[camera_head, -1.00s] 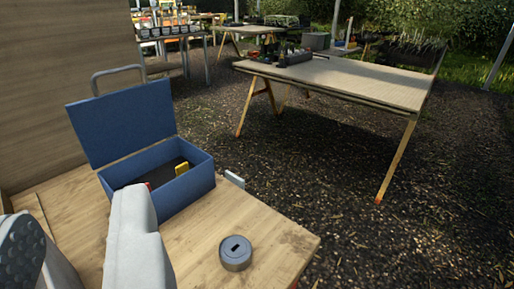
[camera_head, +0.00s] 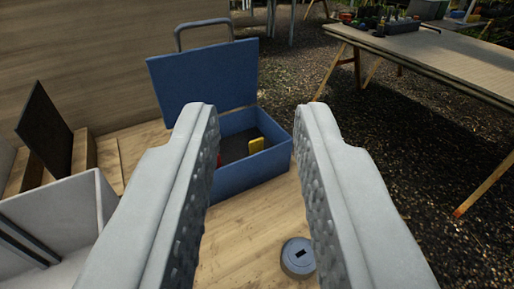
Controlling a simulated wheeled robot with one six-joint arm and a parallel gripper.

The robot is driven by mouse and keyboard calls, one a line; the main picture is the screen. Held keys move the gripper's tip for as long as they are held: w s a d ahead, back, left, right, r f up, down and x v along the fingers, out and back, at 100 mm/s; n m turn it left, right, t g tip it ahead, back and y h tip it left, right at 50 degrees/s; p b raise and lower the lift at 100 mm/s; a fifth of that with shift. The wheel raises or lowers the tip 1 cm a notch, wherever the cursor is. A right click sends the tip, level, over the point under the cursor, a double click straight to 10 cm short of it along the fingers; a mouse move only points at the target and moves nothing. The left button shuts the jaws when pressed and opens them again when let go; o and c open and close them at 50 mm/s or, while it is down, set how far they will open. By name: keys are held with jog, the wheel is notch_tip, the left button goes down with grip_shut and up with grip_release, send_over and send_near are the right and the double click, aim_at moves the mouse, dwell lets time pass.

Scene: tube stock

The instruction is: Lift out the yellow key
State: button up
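The yellow key (camera_head: 256,145) stands upright inside an open blue box (camera_head: 255,176), near its right inner side. The box lid (camera_head: 203,75) is tilted up at the back, with a grey handle above it. A small red thing (camera_head: 219,160) shows in the box at the left, partly hidden by my left finger. My gripper (camera_head: 258,112) is open and empty, its two grey fingers wide apart in the foreground. The box and the key show between the fingers, beyond them. The box's left part is hidden behind the left finger.
A round grey piece with a dark slot (camera_head: 298,258) sits on the wooden table (camera_head: 245,235) by the right finger. A white bin (camera_head: 55,220) and a wooden box with a dark lid (camera_head: 50,130) stand at the left. Another table (camera_head: 440,65) stands back right.

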jog(key=shift+o, duration=0.6)
jog(key=m+g, duration=1.2)
jog(key=g, duration=0.5)
send_over(256, 140)
jog(key=f, duration=0.1)
notch_tip(256, 140, down, 18)
jog(key=shift+r, duration=0.15)
grip_shut()
